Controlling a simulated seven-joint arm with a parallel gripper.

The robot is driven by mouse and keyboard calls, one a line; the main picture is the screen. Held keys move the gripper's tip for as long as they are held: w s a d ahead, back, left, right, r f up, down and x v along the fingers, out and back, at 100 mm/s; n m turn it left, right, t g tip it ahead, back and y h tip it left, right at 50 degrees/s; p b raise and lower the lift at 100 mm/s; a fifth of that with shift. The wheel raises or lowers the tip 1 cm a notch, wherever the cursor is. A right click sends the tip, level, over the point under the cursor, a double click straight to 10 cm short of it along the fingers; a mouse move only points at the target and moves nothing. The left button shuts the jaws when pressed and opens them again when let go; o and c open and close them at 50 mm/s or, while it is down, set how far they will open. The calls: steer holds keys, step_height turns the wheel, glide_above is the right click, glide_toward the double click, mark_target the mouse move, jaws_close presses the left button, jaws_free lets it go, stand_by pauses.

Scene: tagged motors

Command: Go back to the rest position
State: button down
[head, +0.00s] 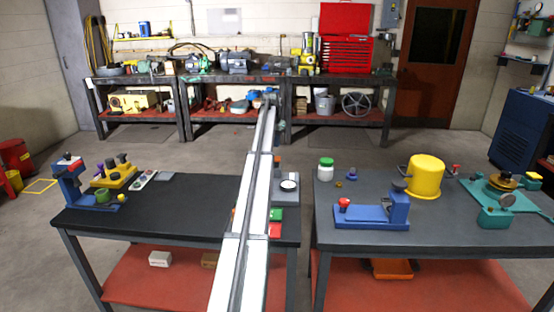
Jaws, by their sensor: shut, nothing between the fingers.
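A long pale jointed beam (245,210), which looks like part of my own arm, runs from the bottom edge up the middle of the head view. It hides part of the black table (200,205) behind it. Its far end appears in front of the back workbench, and I cannot make out any gripper fingers there. I see nothing held.
The black table carries a blue fixture (72,185) and a yellow block (113,176). The grey table (440,240) carries a blue vise-like fixture (372,215), a yellow bucket (425,176) and a teal machine (497,200). A narrow gap separates the tables.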

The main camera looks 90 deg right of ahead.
steer(key=shift+r, duration=0.75)
